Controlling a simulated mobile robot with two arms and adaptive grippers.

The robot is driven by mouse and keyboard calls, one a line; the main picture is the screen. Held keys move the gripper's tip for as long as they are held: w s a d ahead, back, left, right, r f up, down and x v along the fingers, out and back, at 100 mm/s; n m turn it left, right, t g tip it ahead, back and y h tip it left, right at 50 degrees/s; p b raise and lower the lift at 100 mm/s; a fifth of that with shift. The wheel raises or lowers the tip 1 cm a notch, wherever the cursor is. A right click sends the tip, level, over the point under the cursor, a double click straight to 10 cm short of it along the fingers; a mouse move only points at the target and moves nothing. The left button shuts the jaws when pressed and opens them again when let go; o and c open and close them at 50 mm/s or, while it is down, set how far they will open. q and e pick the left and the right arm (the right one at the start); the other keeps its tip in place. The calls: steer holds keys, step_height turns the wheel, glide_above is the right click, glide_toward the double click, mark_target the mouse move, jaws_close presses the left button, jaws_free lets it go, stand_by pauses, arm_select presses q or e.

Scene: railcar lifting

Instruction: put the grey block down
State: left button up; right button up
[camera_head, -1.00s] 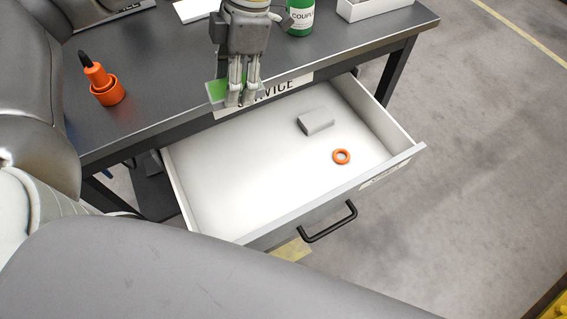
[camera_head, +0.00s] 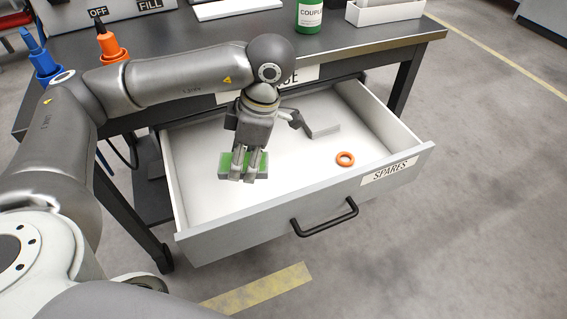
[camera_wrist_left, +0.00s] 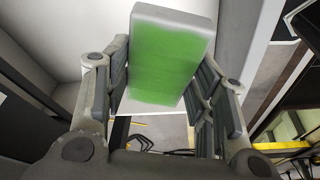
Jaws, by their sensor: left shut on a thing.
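A grey block (camera_wrist_left: 168,55) with a bright green face is held between the fingers of my left gripper (camera_head: 243,170). In the head view, the green block (camera_head: 226,164) shows at both sides of the fingers. The left gripper is shut on it and hangs over the left half of the open drawer (camera_head: 195,197). The block appears above the drawer floor; the exact gap cannot be told. My right gripper is not in view.
An orange ring (camera_head: 345,159) lies at the drawer's right side. The drawer front has a black handle (camera_head: 325,219) and a SPARES label (camera_head: 389,171). On the dark bench (camera_head: 370,40) stand a green bottle (camera_head: 309,14), a white tray (camera_head: 384,12), and orange and blue items at left.

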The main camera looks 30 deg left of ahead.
arm_select(q)
steer(key=shift+w+a+f, duration=0.1)
steer(key=shift+w+f, duration=0.05)
steer(key=shift+f, duration=0.1)
steer(key=w+a+f, duration=0.1)
steer(key=w+f, duration=0.1)
steer(key=w, duration=0.1)
steer(key=w+a+f+b, duration=0.1)
steer(key=w+a+f, duration=0.1)
steer(key=w+f, duration=0.1)
steer(key=w+a+f+b, duration=0.1)
steer(key=w+a+f, duration=0.1)
steer(key=w, duration=0.3)
steer(key=shift+x, duration=0.75)
steer(key=shift+w+a+f, duration=0.25)
steer(key=shift+w+f, duration=0.4)
steer(key=shift+f, duration=0.05)
steer(key=shift+f+b, duration=0.6)
steer(key=shift+f, duration=0.95)
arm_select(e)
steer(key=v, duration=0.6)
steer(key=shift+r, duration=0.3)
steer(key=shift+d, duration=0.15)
arm_select(q)
steer(key=shift+f, duration=0.15)
steer(key=o, duration=1.3)
steer(key=shift+c, duration=0.2)
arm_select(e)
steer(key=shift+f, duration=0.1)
